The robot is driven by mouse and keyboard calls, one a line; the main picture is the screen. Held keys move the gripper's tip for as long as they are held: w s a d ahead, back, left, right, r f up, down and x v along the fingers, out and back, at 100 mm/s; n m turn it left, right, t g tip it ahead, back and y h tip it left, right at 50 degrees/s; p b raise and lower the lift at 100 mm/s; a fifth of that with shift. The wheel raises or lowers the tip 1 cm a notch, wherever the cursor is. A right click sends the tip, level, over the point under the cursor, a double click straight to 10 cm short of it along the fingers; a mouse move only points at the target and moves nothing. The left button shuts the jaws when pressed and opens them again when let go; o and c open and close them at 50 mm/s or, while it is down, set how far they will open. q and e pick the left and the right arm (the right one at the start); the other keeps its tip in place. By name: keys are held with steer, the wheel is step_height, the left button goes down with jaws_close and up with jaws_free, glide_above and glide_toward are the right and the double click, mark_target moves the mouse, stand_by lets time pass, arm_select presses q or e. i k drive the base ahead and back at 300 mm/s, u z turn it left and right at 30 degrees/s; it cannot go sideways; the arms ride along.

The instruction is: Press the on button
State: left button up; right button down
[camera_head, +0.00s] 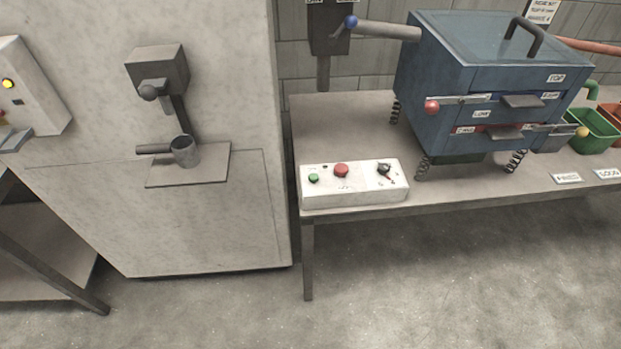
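A white control box (350,201) sits on the front left corner of the grey workbench. On its top are a green button (314,178) at the left, a larger red button (341,170) in the middle and a dark rotary knob (384,169) at the right. Small labels beside these are too small to read, so I cannot tell from text which is the on button. Neither of my grippers shows in the head view.
A large grey cabinet (80,200) with a spout and metal cup (185,152) stands left. The floor in front is clear.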

mark_target(313, 177)
steer(key=u, duration=0.9)
steer(key=i, duration=0.65)
steer(key=z, duration=0.85)
